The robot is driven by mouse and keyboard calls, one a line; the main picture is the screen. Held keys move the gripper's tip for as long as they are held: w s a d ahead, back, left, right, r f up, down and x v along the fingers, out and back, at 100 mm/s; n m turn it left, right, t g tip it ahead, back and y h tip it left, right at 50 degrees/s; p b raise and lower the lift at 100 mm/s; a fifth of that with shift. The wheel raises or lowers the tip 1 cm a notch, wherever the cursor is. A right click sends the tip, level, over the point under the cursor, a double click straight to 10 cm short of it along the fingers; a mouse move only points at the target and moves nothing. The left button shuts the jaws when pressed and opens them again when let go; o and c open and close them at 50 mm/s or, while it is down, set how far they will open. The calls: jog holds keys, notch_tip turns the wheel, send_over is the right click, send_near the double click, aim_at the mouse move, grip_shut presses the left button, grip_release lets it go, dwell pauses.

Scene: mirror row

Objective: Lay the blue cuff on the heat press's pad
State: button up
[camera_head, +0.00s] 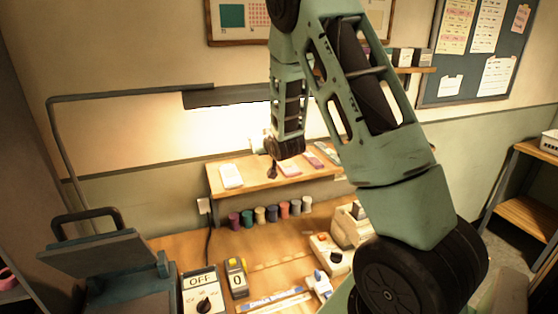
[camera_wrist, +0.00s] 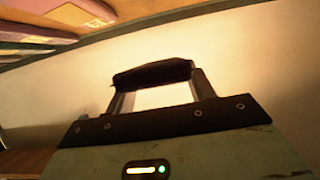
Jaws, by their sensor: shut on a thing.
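The heat press (camera_head: 95,255) stands at the lower left of the head view with its dark upper plate and handle. Its pad is not clearly visible. My gripper (camera_head: 272,165) is in front of the shelf, well to the right of the press and above the workbench. In the wrist view my gripper (camera_wrist: 155,85) has a dark bar-like thing across the ends of its two fingers. It is shut on that dark thing. Backlight makes its colour unclear, so I cannot tell whether it is the blue cuff. No clearly blue cuff shows elsewhere.
The raised shelf (camera_head: 250,187) holds several pale and pink flat items. A row of spools (camera_head: 259,215) stands below it. A dial box marked OFF (camera_head: 203,290) and a yellow counter showing 0 (camera_head: 237,277) stand right of the press. A lamp (camera_head: 230,95) overhangs the bench.

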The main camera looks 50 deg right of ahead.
aim_at(264, 175)
notch_tip(264, 175, down, 9)
jog(key=p, duration=0.3)
jog(key=shift+r, duration=0.2)
jog(key=shift+f, duration=0.4)
jog(key=shift+f, duration=0.15)
jog(key=o, duration=1)
